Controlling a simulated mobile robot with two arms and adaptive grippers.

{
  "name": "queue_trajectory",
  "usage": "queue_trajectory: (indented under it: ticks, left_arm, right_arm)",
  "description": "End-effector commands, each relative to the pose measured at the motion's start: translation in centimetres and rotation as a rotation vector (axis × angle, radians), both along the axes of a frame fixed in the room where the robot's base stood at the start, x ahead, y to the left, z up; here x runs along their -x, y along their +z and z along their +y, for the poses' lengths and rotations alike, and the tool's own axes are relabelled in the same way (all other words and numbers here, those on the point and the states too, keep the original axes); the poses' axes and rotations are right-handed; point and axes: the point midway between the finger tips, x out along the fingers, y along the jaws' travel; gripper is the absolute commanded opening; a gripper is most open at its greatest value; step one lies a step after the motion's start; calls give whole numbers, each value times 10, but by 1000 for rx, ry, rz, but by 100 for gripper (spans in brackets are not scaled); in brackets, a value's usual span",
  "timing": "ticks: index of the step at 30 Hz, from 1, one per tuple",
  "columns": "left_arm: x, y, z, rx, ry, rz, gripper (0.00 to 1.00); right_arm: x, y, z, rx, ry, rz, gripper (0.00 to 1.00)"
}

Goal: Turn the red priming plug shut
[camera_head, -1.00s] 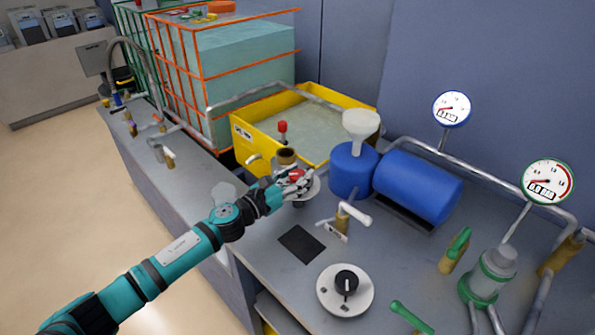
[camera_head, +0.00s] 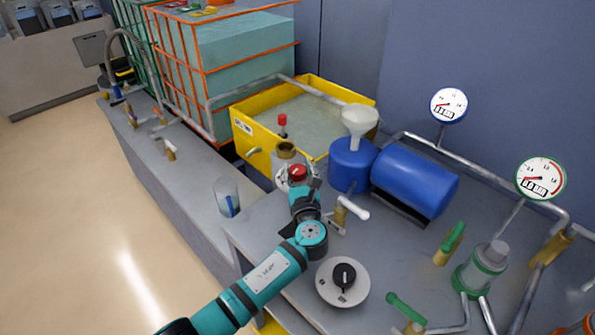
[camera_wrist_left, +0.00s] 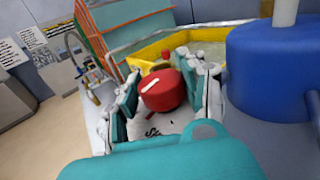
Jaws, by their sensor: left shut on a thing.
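The red priming plug (camera_head: 298,173) is a round red cap with a white mark, on a pale base in front of the yellow tub. It shows large in the left wrist view (camera_wrist_left: 163,90), where the white mark slants across its top. My left gripper (camera_head: 299,181) is shut on the plug, with one finger at each side of it in the left wrist view. The plug's lower part is hidden by the gripper. My right gripper is in neither view.
A brass fitting (camera_head: 286,150) stands close behind the plug. The yellow tub (camera_head: 264,134) is behind it. A blue tank (camera_head: 352,166) with a white funnel stands to the right. A white-handled valve (camera_head: 352,208) is near my wrist. A clear beaker (camera_head: 227,198) stands left.

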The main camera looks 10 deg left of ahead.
Motion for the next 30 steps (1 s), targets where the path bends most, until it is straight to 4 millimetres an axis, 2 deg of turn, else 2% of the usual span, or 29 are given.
queue_trajectory:
  ticks: [12,27,28,30]
  left_arm:
    - [-1,-1,-1,-2,170,1,9]
    - [-1,0,0,-2,189,1,9]
    - [-1,0,0,-2,189,1,42]
    - [-1,0,0,-2,189,1,51]
  right_arm:
    - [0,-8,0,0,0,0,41]
    - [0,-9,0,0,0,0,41]
    - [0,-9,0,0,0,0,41]
    - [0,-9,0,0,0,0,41]
